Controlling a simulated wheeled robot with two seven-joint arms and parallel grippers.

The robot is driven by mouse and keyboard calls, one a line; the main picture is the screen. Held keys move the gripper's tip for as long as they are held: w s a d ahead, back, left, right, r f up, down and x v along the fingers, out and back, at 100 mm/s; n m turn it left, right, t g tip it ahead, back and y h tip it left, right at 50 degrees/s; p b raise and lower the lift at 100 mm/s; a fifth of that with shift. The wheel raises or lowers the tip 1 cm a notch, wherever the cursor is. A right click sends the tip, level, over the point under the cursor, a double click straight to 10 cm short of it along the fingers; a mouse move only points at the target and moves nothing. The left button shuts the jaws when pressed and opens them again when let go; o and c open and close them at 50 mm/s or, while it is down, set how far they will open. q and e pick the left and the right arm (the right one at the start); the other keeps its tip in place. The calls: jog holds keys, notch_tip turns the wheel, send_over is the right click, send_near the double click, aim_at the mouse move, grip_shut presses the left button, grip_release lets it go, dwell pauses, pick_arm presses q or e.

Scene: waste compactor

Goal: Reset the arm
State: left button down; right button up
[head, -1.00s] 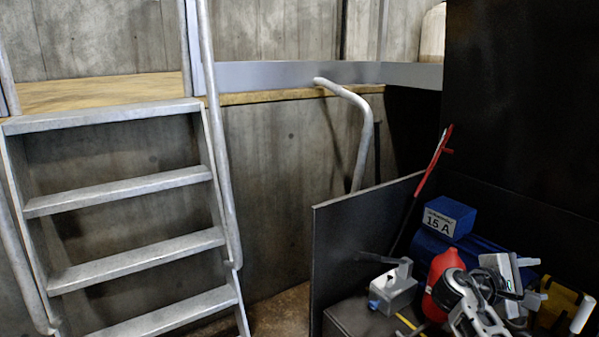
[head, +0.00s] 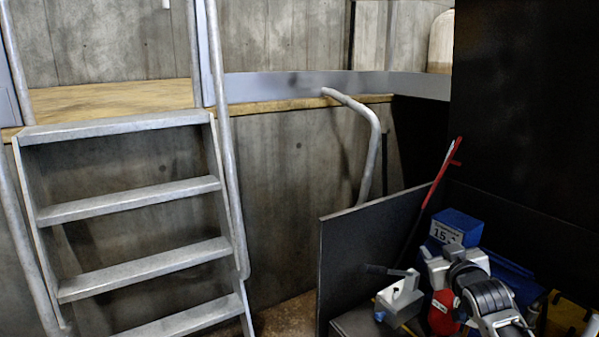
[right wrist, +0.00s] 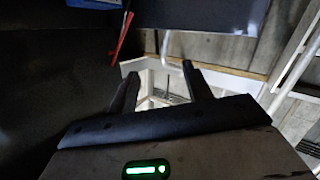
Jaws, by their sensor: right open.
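My right gripper (head: 440,264) shows small in the lower right of the head view, at the end of my grey and black arm, in front of a red container and a blue box. In the right wrist view its two dark fingers (right wrist: 160,76) stand apart with nothing between them. The fingertips are hard to make out in the head view. My left gripper is not in view.
Metal steps (head: 130,206) stand at left.

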jog(key=s+a+f+n+g+y, duration=0.1)
jog(key=s+a+f+y, duration=0.1)
jog(key=s+a+f, duration=0.6)
jog(key=s+a+f+g+y, duration=0.1)
jog(key=s+a+f+g, duration=0.15)
jog(key=s+f, duration=0.55)
jog(key=s+a+y, duration=0.1)
jog(key=s+a, duration=0.3)
jog(key=s, duration=0.5)
jog(key=s+a+f+m+g, duration=0.1)
jog(key=s+a, duration=0.2)
jog(key=s, duration=0.7)
jog(key=shift+s+a+f+y, duration=0.2)
jog(key=shift+a+f+y, duration=0.05)
jog(key=shift+a+y, duration=0.15)
jog(key=shift+g, duration=0.25)
